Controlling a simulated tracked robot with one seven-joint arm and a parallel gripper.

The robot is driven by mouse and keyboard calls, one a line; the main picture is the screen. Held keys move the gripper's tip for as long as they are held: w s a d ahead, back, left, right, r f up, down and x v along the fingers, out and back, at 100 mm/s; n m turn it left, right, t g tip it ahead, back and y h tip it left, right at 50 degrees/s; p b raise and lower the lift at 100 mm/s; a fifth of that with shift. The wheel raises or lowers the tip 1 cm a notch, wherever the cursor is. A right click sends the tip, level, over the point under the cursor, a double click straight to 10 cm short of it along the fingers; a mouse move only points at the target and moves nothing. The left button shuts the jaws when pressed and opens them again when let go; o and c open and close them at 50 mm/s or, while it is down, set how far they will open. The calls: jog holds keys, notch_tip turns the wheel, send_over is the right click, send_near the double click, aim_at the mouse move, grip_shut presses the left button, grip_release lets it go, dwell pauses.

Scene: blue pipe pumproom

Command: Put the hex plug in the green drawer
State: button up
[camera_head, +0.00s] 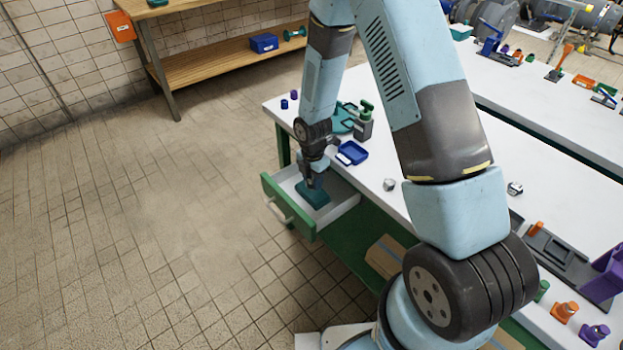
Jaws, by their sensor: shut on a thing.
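The green drawer (287,207) is pulled open from the white-topped bench, with a green front, a pale handle and white inner walls. My gripper (312,186) points down into it. A teal block (316,197) is at my fingertips, low in the drawer, and the jaws appear shut on it. I cannot tell whether the block rests on the drawer floor. A small silver faceted piece, possibly the hex plug (389,184), lies on the bench top right of the drawer, apart from my gripper. A similar silver piece (514,188) lies farther right.
A blue tray (352,153), a green-grey bottle (364,121) and a teal round item (342,118) stand on the bench close behind my gripper. A cardboard box (386,256) sits on the shelf below. The tiled floor left of the drawer is clear.

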jog(key=o, duration=1.2)
jog(key=shift+c, duration=0.2)
jog(key=shift+r, duration=0.1)
notch_tip(320, 180, up, 13)
jog(key=s+d+r+m+t, duration=0.1)
jog(key=s+d+r+m, duration=0.2)
jog(key=r, duration=0.4)
jog(key=s+d+r+m+t, duration=0.1)
jog(key=d+r+m, duration=0.35)
jog(key=r, duration=0.25)
jog(key=s+d+r+m+t, duration=0.1)
jog(key=s+d+r+m, duration=0.15)
jog(key=r+m, duration=0.35)
jog(key=s+d+r+m+t, duration=0.1)
jog(key=s+d+r+m, duration=0.2)
jog(key=s+r+m, duration=0.3)
jog(key=s+d+r+m+t, duration=0.1)
jog(key=s+d+r+m, duration=0.3)
jog(key=s+r+m, duration=0.3)
jog(key=shift+s+r+t, duration=0.15)
jog(key=shift+s+t, duration=0.15)
jog(key=shift+s, duration=1.95)
